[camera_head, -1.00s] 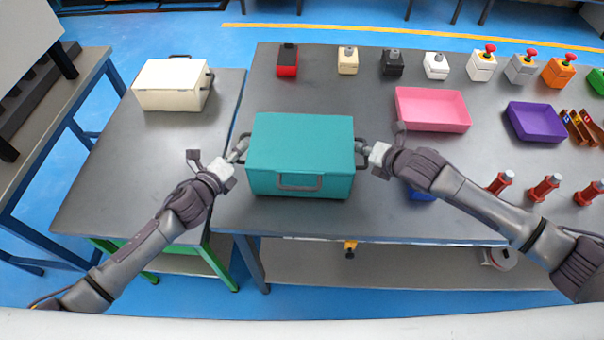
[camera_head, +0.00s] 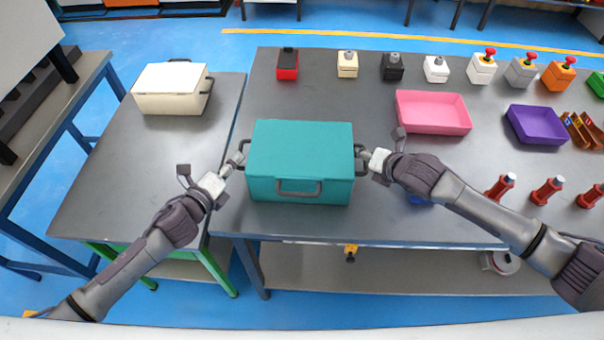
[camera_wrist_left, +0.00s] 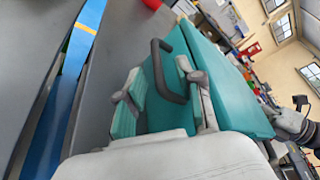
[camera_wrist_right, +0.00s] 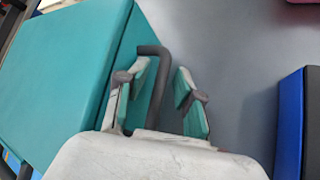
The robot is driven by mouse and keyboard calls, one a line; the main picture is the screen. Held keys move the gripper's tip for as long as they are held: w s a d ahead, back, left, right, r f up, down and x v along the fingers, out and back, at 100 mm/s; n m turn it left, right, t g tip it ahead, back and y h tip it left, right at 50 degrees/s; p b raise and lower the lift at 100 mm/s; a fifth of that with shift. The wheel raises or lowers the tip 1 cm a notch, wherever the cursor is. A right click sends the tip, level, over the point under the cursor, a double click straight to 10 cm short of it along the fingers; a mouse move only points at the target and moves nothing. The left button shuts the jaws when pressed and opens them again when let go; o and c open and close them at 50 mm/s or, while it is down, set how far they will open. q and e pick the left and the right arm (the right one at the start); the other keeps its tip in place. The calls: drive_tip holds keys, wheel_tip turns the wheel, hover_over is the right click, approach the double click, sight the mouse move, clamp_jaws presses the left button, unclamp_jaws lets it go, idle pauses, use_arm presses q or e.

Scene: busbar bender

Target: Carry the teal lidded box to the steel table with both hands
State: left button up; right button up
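The teal lidded box (camera_head: 300,160) sits at the near left corner of the large grey table (camera_head: 370,220), with a dark handle on each side and one in front. My left gripper (camera_head: 235,164) is at the box's left handle; in the left wrist view its fingers (camera_wrist_left: 165,105) are spread, with the dark handle (camera_wrist_left: 170,75) between them. My right gripper (camera_head: 367,162) is at the right handle; in the right wrist view its fingers (camera_wrist_right: 158,95) stand apart on either side of the handle (camera_wrist_right: 152,75). Neither gripper looks closed on its handle.
A smaller grey table (camera_head: 130,185) with green legs stands on the left, bearing a white lidded box (camera_head: 172,90). A pink tray (camera_head: 433,113), a purple tray (camera_head: 537,124) and red posts (camera_head: 547,190) occupy the right. The smaller table's near part is clear.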

use_arm(q)
drive_tip(key=v, duration=0.4)
drive_tip(key=shift+s+a, duration=0.15)
drive_tip(key=shift+s, duration=0.15)
use_arm(e)
drive_tip(key=shift+s, duration=0.15)
drive_tip(key=v, duration=1.2)
drive_tip(key=shift+a, duration=0.2)
